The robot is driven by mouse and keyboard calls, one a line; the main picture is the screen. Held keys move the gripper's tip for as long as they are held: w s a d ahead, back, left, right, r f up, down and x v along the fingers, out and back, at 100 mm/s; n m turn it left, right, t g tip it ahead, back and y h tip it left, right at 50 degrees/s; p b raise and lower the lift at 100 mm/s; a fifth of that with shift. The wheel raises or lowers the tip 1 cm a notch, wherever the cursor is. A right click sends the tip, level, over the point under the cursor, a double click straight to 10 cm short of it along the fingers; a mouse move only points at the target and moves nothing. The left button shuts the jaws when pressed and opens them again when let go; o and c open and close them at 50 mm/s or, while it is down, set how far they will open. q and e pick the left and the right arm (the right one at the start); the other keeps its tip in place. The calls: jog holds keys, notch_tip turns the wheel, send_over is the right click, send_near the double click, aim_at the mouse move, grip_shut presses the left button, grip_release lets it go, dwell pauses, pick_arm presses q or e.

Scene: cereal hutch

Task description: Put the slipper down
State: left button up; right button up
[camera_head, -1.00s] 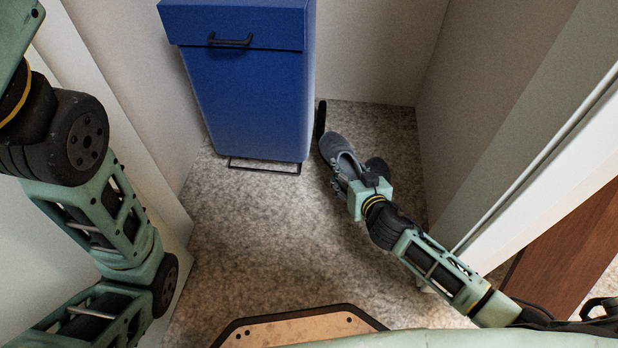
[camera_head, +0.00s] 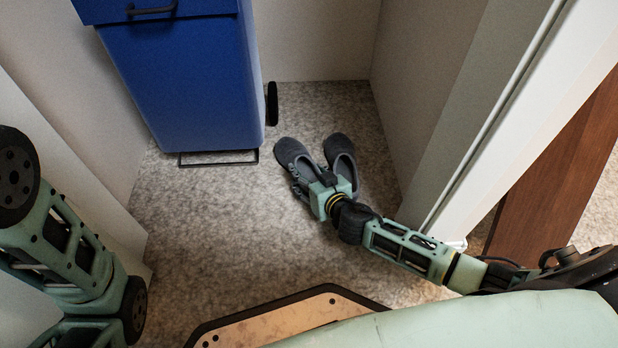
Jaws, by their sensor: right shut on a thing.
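Two dark grey slippers show in the head view on the floor area right of the blue bin. The left slipper (camera_head: 291,153) is beside the right slipper (camera_head: 341,148), toes pointing away from me. My right gripper (camera_head: 318,188) reaches in from the right and is shut on a slipper at the heel end, seemingly the left one; its fingers are mostly hidden. I cannot tell whether the held slipper touches the floor. My left gripper is out of view; only my left arm's links show at the left edge.
A blue bin (camera_head: 185,85) with a black handle and a wire foot pedal stands at the back left. Pale walls close the alcove at the back and sides. A white door frame (camera_head: 510,130) and brown wood panel stand at right. Speckled floor (camera_head: 215,225) is clear in front.

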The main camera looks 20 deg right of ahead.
jog(key=shift+f, duration=0.1)
jog(key=o, duration=0.9)
jog(key=shift+o, duration=0.2)
jog(key=shift+r, duration=0.3)
jog(key=p+v, duration=0.5)
jog(key=v, duration=0.6)
jog(key=shift+s+d+r+p, duration=0.1)
jog(key=shift+s+p, duration=0.25)
jog(key=shift+s, duration=0.1)
